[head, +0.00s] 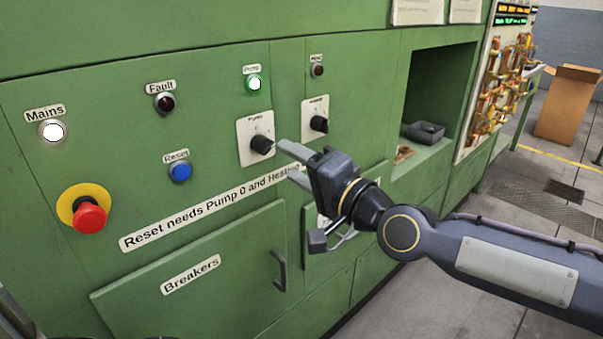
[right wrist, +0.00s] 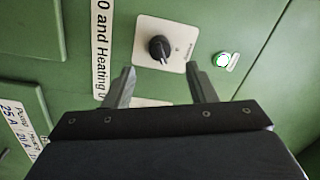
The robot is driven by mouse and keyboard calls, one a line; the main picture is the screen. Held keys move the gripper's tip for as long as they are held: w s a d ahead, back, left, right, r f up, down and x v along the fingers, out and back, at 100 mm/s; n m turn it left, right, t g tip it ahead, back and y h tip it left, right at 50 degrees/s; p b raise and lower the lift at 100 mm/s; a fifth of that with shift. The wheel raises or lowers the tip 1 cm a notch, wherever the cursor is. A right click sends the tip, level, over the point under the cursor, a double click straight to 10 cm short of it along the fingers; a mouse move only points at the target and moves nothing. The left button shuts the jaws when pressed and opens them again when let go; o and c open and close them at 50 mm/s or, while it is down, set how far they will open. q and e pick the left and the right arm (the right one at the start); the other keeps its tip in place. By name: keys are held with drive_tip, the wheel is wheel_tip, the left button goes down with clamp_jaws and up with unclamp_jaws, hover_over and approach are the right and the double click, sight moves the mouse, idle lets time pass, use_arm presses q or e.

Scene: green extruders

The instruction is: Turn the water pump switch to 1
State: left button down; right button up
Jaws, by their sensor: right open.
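The water pump switch (head: 261,144) is a black rotary knob on a white plate labelled Pump, on the green panel. The knob also shows in the right wrist view (right wrist: 160,48), on its white plate. I cannot read which mark it points to. The Pump lamp (head: 255,84) above it glows green. My right gripper (head: 285,160) is open and empty, with its fingers pointing at the panel just right of and below the knob. In the right wrist view the knob appears beyond and between the two fingertips, apart from them. My left gripper is not in view.
The Heating knob (head: 319,124) sits right of the pump switch. A blue Reset button (head: 180,171) and a red emergency stop (head: 89,218) are to the left. A Breakers door (head: 200,275) with a handle is below.

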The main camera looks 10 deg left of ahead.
drive_tip(key=shift+v, duration=0.8)
drive_tip(key=s+d+f+n+g+h+p, duration=0.1)
drive_tip(key=s+d+f+n+h+p, duration=0.15)
drive_tip(key=d+f+h, duration=0.4)
drive_tip(key=s+d+f+n+g+h+p, duration=0.1)
drive_tip(key=s+d+f+h+p, duration=0.2)
drive_tip(key=d, duration=0.6)
drive_tip(key=s+d+f+g+p, duration=0.1)
drive_tip(key=s+d+p, duration=0.1)
drive_tip(key=s+d, duration=0.4)
drive_tip(key=s+d+f+m+g+h+p, duration=0.1)
drive_tip(key=s+d+f+g+p, duration=0.1)
drive_tip(key=s+d, duration=0.5)
drive_tip(key=s+p, duration=0.1)
drive_tip(key=s, duration=0.3)
drive_tip(key=shift+p, duration=0.3)
drive_tip(key=shift+f+h, duration=0.1)
drive_tip(key=shift+h, duration=0.15)
